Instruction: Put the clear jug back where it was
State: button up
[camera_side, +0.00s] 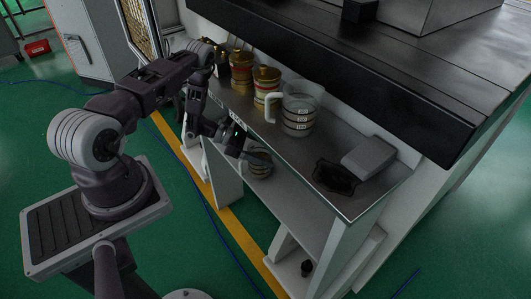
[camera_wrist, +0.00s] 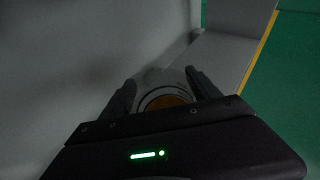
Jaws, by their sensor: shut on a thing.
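A clear jug (camera_side: 301,108) with a pale handle and several dark-and-white labels stands upright on the grey metal counter (camera_side: 335,148) in the side view. My gripper (camera_side: 243,150) is below the counter's front edge, to the left of and lower than that jug. It is shut on a rounded, banded container (camera_side: 260,162) at the lower level. In the wrist view my gripper (camera_wrist: 163,92) has its two fingers on either side of this grey container, with an orange-brown round area (camera_wrist: 166,102) inside. I cannot tell whether the container touches the lower shelf (camera_side: 290,197).
A black-edged bench (camera_side: 345,70) overhangs behind. Bare counter shows between the jug and the grey box.

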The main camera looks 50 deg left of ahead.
jog(key=shift+f, duration=0.3)
jog(key=o, duration=1.8)
jog(key=shift+f, duration=0.15)
jog(key=shift+c, duration=0.2)
